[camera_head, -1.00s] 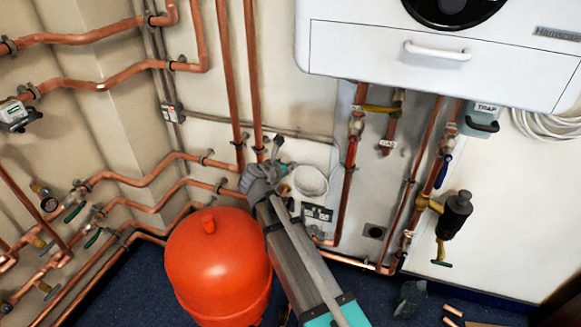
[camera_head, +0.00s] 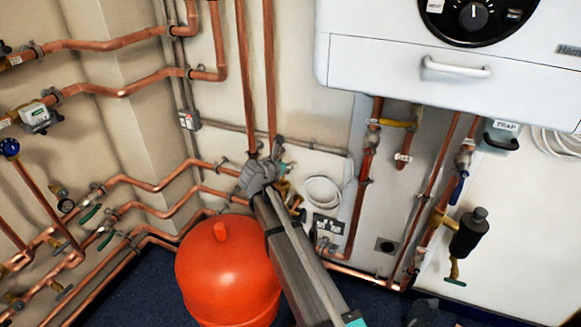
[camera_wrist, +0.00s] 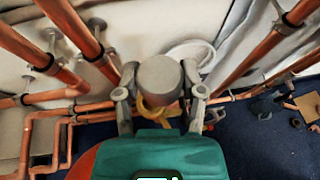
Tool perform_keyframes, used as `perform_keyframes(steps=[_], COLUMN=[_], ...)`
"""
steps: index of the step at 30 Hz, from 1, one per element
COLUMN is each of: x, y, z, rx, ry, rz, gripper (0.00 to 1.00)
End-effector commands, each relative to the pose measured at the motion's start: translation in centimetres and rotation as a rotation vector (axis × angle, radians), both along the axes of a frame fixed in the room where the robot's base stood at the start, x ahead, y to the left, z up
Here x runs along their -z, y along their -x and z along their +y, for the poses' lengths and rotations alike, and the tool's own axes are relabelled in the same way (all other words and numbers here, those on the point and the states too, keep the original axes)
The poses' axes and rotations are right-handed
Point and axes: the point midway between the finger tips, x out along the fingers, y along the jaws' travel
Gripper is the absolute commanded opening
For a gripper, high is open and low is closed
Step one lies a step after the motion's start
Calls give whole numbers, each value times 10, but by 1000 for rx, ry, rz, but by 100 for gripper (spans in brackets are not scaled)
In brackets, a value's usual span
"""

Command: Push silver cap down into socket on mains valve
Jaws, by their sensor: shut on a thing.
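The silver cap (camera_wrist: 160,76) is a plain grey cylinder in the middle of the wrist view. My gripper (camera_wrist: 160,92) has one finger on each side of it and is shut on it. Yellow brass (camera_wrist: 157,108) shows just below the cap, perhaps part of the mains valve. Whether the cap touches it or a socket cannot be told. In the head view my gripper (camera_head: 264,168) is near the wall pipes behind the red tank. There the cap cannot be told apart from the gripper, and the socket is hidden.
The red tank (camera_head: 222,272) stands close to the left of my arm. Vertical copper pipes (camera_head: 245,80) run up the wall behind the gripper. A white coil (camera_head: 322,192) and a socket plate (camera_head: 327,224) are just to its right. The white boiler (camera_head: 400,80) hangs above right.

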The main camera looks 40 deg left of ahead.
Motion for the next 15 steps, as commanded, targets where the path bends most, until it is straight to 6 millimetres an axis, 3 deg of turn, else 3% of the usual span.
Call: perform_keyframes(steps=[9, 15], x=[0, 19], y=[-6, -5], z=[24, 20], rx=[0, 0], ry=[0, 0], rz=[0, 0], gripper=[3, 3])
